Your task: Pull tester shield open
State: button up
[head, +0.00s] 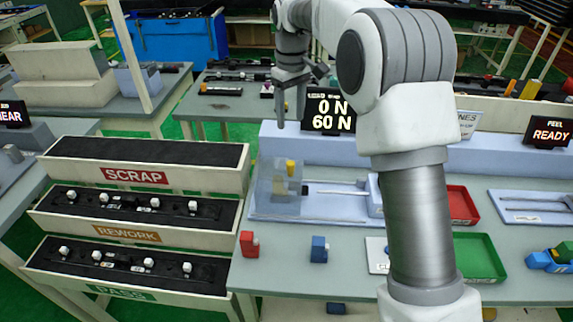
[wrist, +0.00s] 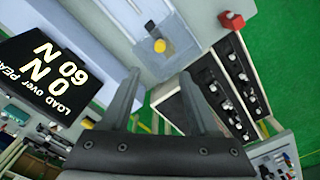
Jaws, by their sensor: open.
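The tester (head: 335,205) is a pale blue-grey fixture on the table, with a thin horizontal rod. Its clear shield (head: 272,190) is a see-through box at the left end, standing around a yellow-topped part (head: 291,167). My gripper (head: 290,108) is above and behind the shield, apart from it. In the wrist view my gripper (wrist: 160,74) is open and empty, with the yellow top (wrist: 160,45) beyond the fingertips. The tester display (head: 330,111) reads 0 N and 60 N.
SCRAP (head: 137,176), REWORK (head: 127,232) and PASS (head: 122,292) racks stand left; the lower two hold clips. A red block (head: 249,244) and blue block (head: 319,249) sit in front of the tester. Red (head: 462,204) and green (head: 478,256) trays lie right. My arm hides some table.

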aim_at(291, 163)
notch_tip(291, 163, down, 17)
jog(key=shift+f+p, duration=0.1)
jog(key=shift+p, duration=0.3)
jog(key=shift+c, duration=0.3)
grip_shut()
jog(key=shift+d, duration=0.15)
dwell(1.0)
